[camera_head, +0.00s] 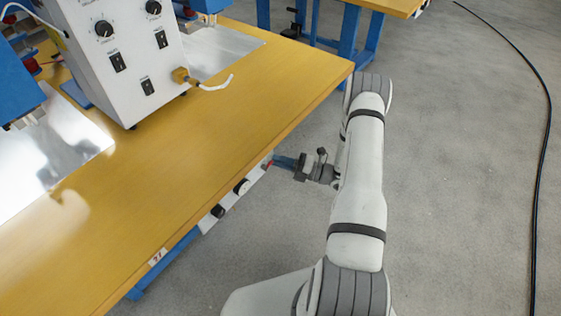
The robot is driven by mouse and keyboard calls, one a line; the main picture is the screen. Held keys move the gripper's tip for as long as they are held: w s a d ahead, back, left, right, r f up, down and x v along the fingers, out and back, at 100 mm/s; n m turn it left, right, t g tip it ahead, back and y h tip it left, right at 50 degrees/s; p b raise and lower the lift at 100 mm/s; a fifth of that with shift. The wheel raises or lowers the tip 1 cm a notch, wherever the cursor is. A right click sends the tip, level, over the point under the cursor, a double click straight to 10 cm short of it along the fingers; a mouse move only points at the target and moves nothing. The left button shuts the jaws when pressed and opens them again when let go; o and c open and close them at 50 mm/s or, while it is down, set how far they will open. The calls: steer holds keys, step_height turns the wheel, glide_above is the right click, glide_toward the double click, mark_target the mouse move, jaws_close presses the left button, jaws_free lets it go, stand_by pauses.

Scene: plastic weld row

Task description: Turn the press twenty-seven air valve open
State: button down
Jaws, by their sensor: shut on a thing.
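The air valve's handle (268,164) shows as a small red patch under the front edge of the yellow bench, by the far end of a white panel. My gripper (291,163) reaches in from the right, level with it and below the bench top. It is shut on what looks like this handle. The fingertips and most of the valve are small and partly hidden, so the handle's angle cannot be told.
The yellow bench top (190,150) fills the left, with a white control box (125,60) and shiny metal plates on it. The white panel under its edge carries black knobs (241,187). A numbered tag (157,256) sits on the edge. A black cable (545,130) crosses the clear floor at right.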

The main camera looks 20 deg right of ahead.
steer(key=c, duration=1.5)
jaws_free()
steer(key=v, duration=0.8)
steer(key=shift+w, duration=0.1)
steer(key=shift+a, duration=0.1)
